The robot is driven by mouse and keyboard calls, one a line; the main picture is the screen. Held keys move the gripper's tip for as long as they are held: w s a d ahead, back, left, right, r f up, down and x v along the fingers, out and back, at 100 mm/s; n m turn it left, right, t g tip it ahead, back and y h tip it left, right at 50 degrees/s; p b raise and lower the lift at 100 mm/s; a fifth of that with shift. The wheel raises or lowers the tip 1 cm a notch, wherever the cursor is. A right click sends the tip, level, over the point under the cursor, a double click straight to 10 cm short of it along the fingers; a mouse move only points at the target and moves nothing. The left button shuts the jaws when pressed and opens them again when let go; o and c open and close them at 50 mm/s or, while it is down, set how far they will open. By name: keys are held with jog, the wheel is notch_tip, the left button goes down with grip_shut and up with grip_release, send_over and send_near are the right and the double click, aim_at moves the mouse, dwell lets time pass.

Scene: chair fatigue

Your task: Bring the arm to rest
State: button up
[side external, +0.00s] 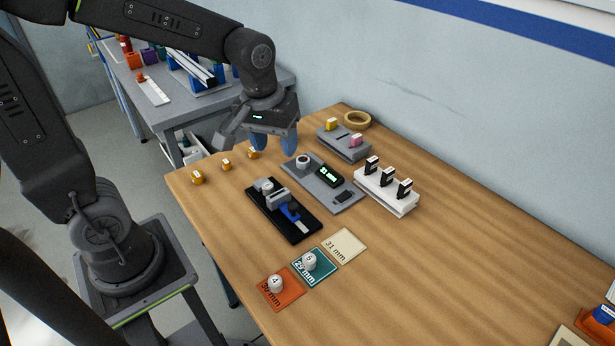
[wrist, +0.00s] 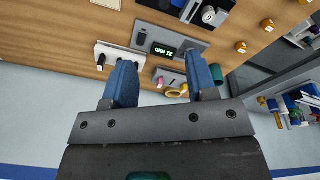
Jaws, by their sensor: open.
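My gripper (side external: 283,141) hangs from my arm above the back left part of the wooden table (side external: 440,240). Its two blue fingers point down and stand apart with nothing between them. In the wrist view my gripper (wrist: 160,85) also shows open and empty, with the table beyond the fingertips. In the side view the fingers appear behind the grey gauge unit with a lit display (side external: 325,181), clear of it as far as I can tell.
A black fixture with a blue slide (side external: 283,208), a white rack of black pieces (side external: 387,192) and a grey block with yellow and pink pieces (side external: 343,142) stand nearby. Orange (side external: 281,289), teal (side external: 314,266) and cream (side external: 345,246) mats lie in front. The table's right side is mostly clear.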

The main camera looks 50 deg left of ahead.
jog(key=s+d+r+m+t, duration=0.1)
jog(key=s+r+m+t, duration=0.2)
jog(key=s, duration=0.7)
notch_tip(320, 180, up, 3)
jog(key=m, duration=0.3)
jog(key=shift+s+d+f+t, duration=0.15)
jog(key=shift+s+d+t, duration=0.1)
jog(key=shift+t, duration=0.15)
